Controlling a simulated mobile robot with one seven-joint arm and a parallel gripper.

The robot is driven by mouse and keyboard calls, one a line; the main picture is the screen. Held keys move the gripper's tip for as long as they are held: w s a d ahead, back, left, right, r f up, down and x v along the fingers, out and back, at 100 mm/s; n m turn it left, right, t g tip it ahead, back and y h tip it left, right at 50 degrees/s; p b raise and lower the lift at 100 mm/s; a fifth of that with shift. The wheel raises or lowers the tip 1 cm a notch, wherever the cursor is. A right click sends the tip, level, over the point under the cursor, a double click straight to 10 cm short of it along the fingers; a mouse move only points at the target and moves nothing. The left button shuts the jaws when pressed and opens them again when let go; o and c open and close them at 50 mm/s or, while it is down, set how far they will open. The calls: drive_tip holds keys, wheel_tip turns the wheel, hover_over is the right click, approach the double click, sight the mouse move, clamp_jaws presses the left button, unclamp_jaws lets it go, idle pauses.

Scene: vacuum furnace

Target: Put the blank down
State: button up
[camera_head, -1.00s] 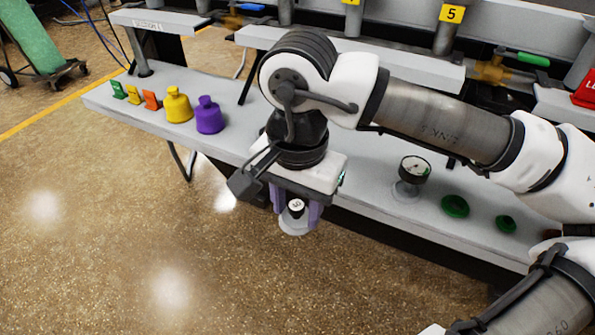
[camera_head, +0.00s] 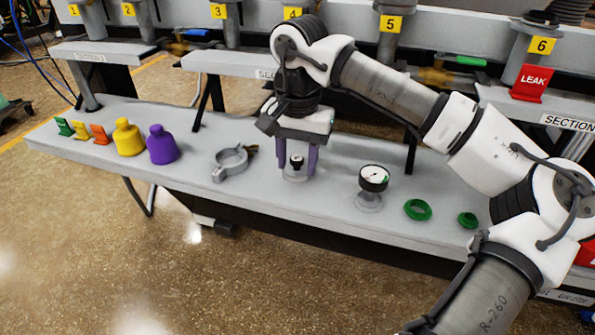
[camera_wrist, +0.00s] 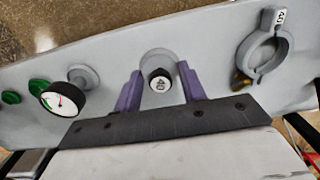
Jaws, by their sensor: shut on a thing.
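The blank (camera_head: 294,178) is a pale grey disc with a black knob with a white top on it. My gripper (camera_head: 297,168) points down over the bench, its two purple fingers on either side of the knob, and holds the blank upright. The blank is at the grey bench (camera_head: 265,195), between the clamp and the gauge. I cannot tell whether its underside touches the bench.
A grey ring clamp (camera_head: 217,175) lies to the left and a dial gauge (camera_head: 374,178) stands to the right. Purple (camera_head: 162,146) and yellow (camera_head: 127,138) bottles stand at left. Numbered ports and a red LEAK sign (camera_head: 532,82) are behind.

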sight(298, 172)
drive_tip(key=shift+w+f+b, duration=0.15)
drive_tip(key=shift+f+b, duration=0.15)
drive_tip(key=shift+f, duration=0.6)
drive_tip(key=shift+w+f+b, duration=0.1)
drive_tip(key=shift+f+b, duration=0.2)
drive_tip(key=shift+f, duration=0.55)
drive_tip(key=shift+f, duration=0.1)
drive_tip(key=o, duration=1)
drive_tip(key=shift+d+r+p, duration=0.1)
drive_tip(key=shift+r+p, duration=0.95)
drive_tip(key=shift+r, duration=2.85)
